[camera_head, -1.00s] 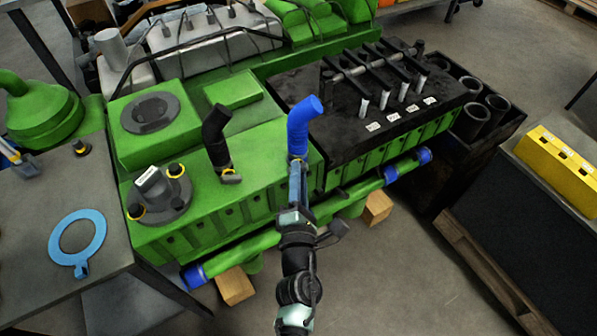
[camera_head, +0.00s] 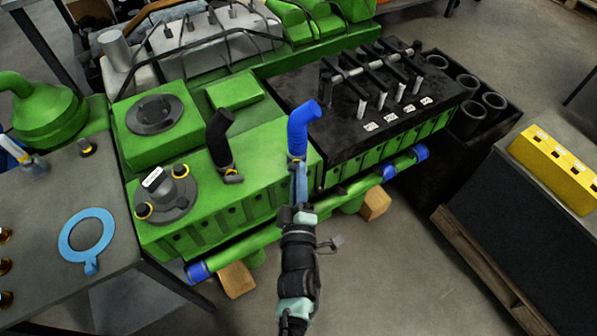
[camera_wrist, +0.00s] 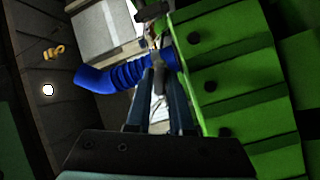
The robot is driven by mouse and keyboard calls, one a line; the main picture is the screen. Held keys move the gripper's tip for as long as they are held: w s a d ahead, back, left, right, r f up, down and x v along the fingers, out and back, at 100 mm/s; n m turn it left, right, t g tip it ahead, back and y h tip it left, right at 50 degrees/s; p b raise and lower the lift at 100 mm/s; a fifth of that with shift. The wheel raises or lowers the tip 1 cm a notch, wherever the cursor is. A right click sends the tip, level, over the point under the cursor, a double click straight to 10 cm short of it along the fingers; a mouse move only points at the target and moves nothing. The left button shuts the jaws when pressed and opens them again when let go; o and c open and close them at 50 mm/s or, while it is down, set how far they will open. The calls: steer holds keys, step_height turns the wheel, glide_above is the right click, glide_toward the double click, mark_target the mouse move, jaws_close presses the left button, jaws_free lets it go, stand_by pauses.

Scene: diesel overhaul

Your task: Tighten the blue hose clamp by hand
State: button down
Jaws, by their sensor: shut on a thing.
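The blue hose (camera_head: 300,128) stands on the green engine block (camera_head: 258,160), its upper end bent to the right. It also shows in the wrist view (camera_wrist: 120,74), with ribs near its base. My gripper (camera_head: 299,172) reaches to the foot of this hose from the front. In the wrist view its two fingers (camera_wrist: 160,68) are close together beside the hose base. They are shut on the blue hose clamp (camera_wrist: 155,43), which is small, dim and mostly hidden by the fingers. How tight the clamp is cannot be told.
A black hose (camera_head: 218,138) with its own clamp (camera_head: 232,177) stands to the left. A round flanged fitting (camera_head: 170,190) is further left. A black rack with rocker parts (camera_head: 345,100) lies close on the right. Open floor (camera_head: 420,270) is at the front right.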

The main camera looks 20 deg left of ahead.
steer(key=n+p, duration=0.3)
steer(key=n, duration=0.7)
steer(key=n+p, duration=0.3)
steer(key=n, duration=0.8)
steer(key=n+p, duration=0.3)
steer(key=n, duration=0.7)
steer(key=shift+s+f+n, duration=0.15)
steer(key=shift+s+n, duration=0.1)
steer(key=shift+n, duration=0.05)
stand_by(0.5)
stand_by(0.4)
steer(key=c, duration=0.9)
jaws_free()
steer(key=shift+c, duration=0.2)
steer(key=shift+o, duration=0.6)
steer(key=shift+a+r, duration=0.1)
steer(key=shift+r, duration=0.15)
